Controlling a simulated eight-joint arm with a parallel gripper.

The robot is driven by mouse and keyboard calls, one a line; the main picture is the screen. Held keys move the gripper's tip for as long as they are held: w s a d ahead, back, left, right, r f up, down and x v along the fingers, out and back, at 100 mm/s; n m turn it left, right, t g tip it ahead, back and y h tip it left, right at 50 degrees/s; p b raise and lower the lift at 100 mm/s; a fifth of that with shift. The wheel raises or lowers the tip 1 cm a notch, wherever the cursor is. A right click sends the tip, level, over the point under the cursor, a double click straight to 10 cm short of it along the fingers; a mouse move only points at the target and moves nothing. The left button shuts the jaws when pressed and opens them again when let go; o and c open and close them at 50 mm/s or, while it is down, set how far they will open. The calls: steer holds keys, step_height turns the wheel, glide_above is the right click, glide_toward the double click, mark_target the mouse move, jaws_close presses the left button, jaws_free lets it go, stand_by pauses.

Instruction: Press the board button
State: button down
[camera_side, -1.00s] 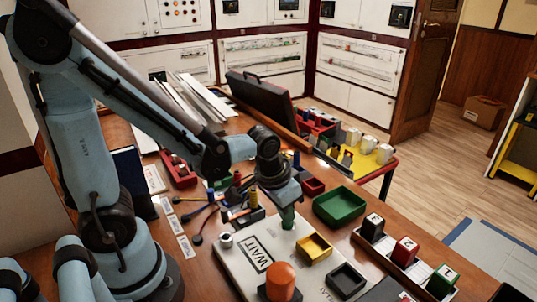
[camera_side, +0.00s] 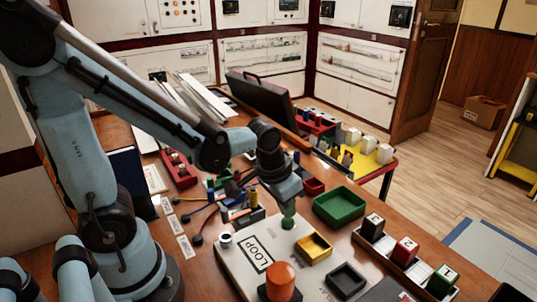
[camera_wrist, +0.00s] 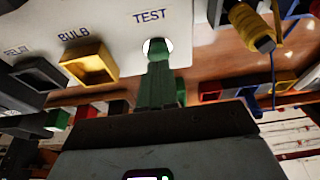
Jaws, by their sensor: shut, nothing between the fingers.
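The white board (camera_side: 232,266) lies on the table, with a sign (camera_side: 257,253) on it reading LOOP. My gripper (camera_side: 288,222) points down at the board's far corner, its green fingers shut and empty. In the wrist view the fingertips (camera_wrist: 158,58) overlap a round white spot (camera_wrist: 154,46), seemingly the button, beside the printed word TEST. The fingers hide part of this spot, and I cannot tell whether they touch it. An orange dome (camera_side: 281,281) stands on a dark base at the board's near edge. A small white knob (camera_side: 226,240) sits at its left corner.
A yellow tray (camera_side: 314,247) and a black tray (camera_side: 346,281) sit on the board's right side. A green bin (camera_side: 340,207) stands to the right of my gripper. A yellow spool (camera_wrist: 250,28) and wires are close by in the wrist view.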

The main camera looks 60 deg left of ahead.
mark_target(271, 227)
steer(key=v, duration=1.1)
steer(key=shift+w+r, duration=0.15)
steer(key=shift+r, duration=0.1)
stand_by(0.4)
steer(key=shift+a+f+t, duration=0.4)
steer(key=shift+f+t, duration=0.35)
steer(key=shift+t, duration=0.2)
steer(key=shift+a+f+t, duration=0.35)
steer(key=shift+f+t, duration=0.4)
steer(key=shift+t, duration=0.2)
